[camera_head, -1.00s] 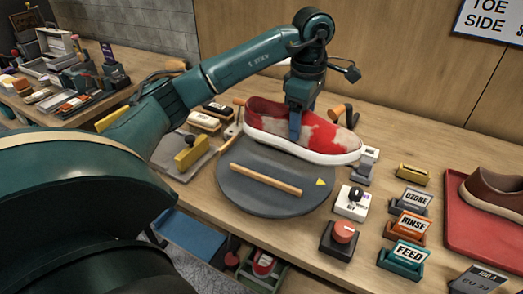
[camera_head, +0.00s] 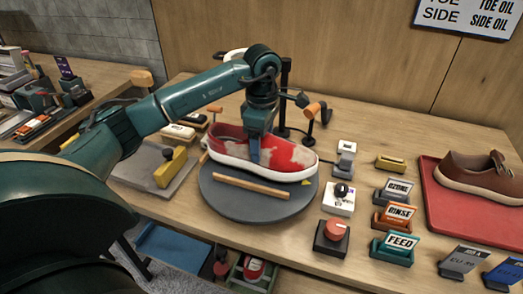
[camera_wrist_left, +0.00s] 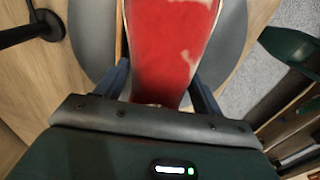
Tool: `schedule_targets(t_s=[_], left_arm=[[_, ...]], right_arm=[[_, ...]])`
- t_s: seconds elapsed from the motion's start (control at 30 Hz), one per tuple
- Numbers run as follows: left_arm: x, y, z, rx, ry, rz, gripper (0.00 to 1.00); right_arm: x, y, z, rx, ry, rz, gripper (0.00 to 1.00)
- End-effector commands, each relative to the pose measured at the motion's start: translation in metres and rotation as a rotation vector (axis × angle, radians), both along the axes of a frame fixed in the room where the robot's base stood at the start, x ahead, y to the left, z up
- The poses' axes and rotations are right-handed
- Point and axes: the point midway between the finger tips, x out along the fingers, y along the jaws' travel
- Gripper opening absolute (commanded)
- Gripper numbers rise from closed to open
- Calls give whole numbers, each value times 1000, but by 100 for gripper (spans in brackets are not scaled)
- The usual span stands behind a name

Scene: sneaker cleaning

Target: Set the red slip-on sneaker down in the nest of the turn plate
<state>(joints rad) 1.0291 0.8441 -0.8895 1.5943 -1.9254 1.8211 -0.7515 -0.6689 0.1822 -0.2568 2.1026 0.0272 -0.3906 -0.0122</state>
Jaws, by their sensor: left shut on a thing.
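The red slip-on sneaker (camera_head: 287,157), red with pale dirty patches and a white sole, is above or on the back half of the round grey turn plate (camera_head: 225,201). Its sole looks close to the plate; I cannot tell whether it touches. A wooden bar (camera_head: 250,188) lies on the plate in front of the shoe. My left gripper (camera_head: 256,157) comes down from above and is shut on the shoe's middle. In the left wrist view the red upper (camera_wrist_left: 170,45) fills the space between the two fingers. The plate's nest is not clearly visible. My right gripper is not in view.
A white switch box (camera_head: 339,200) and a red-knob box (camera_head: 331,240) stand right of the plate. Labelled blocks (camera_head: 393,216) stand farther right, beside a red tray (camera_head: 445,215) with a brown shoe. A yellow-handled tool (camera_head: 170,168) lies left. A dark stand (camera_head: 284,100) rises behind.

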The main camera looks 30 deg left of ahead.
Motion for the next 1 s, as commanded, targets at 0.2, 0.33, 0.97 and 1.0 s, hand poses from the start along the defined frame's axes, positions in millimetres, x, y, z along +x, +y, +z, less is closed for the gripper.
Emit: schedule_targets(t_s=[0.2, 0.33, 0.97, 1.0], left_arm=[[-1, 0, -29, 0, 4, 0, 36], [0, 0, -32, 0, -1, 0, 36], [0, 0, -35, 1, 1, 0, 90], [0, 0, -35, 1, 1, 0, 90]], right_arm=[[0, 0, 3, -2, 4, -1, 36], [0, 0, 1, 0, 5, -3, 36], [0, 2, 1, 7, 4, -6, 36], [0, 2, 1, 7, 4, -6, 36]])
